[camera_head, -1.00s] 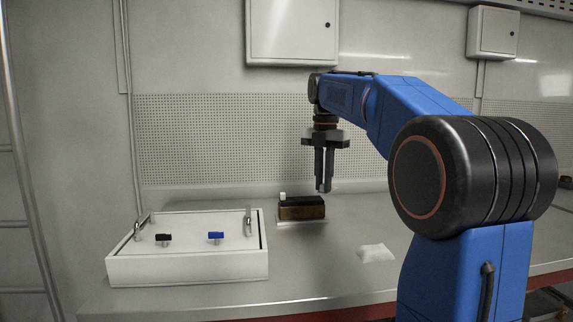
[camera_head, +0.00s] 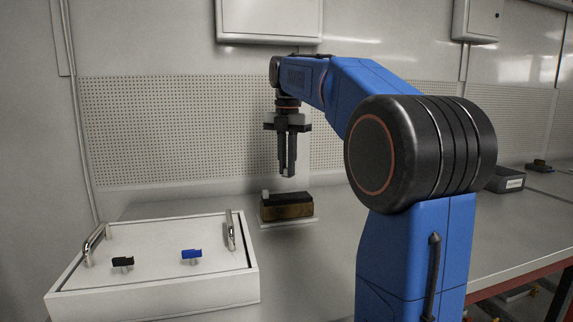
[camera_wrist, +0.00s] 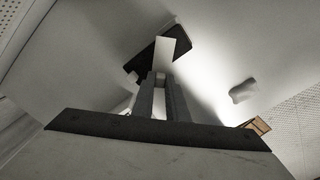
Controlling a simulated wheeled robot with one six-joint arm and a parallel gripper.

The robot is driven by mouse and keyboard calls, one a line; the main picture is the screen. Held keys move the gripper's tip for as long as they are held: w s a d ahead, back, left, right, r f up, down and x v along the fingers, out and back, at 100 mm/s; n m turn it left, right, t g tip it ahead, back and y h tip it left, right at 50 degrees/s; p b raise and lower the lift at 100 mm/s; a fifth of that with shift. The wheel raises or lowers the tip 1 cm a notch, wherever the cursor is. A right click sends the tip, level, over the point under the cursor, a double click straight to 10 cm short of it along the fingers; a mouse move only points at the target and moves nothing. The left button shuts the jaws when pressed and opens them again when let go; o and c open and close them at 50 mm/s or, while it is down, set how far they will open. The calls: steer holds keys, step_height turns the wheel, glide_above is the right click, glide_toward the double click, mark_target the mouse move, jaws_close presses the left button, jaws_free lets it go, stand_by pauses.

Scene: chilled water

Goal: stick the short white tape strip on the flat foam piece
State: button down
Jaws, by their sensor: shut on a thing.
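My gripper (camera_head: 287,175) points down above and a little behind a dark tape dispenser (camera_head: 287,207), apart from it. In the wrist view my gripper (camera_wrist: 160,76) has its fingers close together, shut on a short white strip (camera_wrist: 165,48) that sticks out past the fingertips. The dispenser also shows in the wrist view (camera_wrist: 143,66), partly behind the strip. A small pale flat piece, likely the foam piece (camera_wrist: 243,90), lies on the bench in the wrist view. It is not visible in the head view now.
A white shallow box (camera_head: 160,297) with metal handles and a black and a blue valve stands front left. A grey box (camera_head: 505,181) stands far right. A perforated wall panel (camera_head: 170,130) is behind the bench. A brown object (camera_wrist: 258,125) shows at right in the wrist view.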

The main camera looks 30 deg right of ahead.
mark_target(287, 177)
steer(key=shift+f, duration=2.8)
steer(key=shift+f, duration=0.6)
steer(key=c, duration=1.7)
jaws_free()
steer(key=shift+o, duration=0.2)
steer(key=shift+r, duration=0.1)
step_height(287, 177, up, 17)
steer(key=shift+r, duration=0.1)
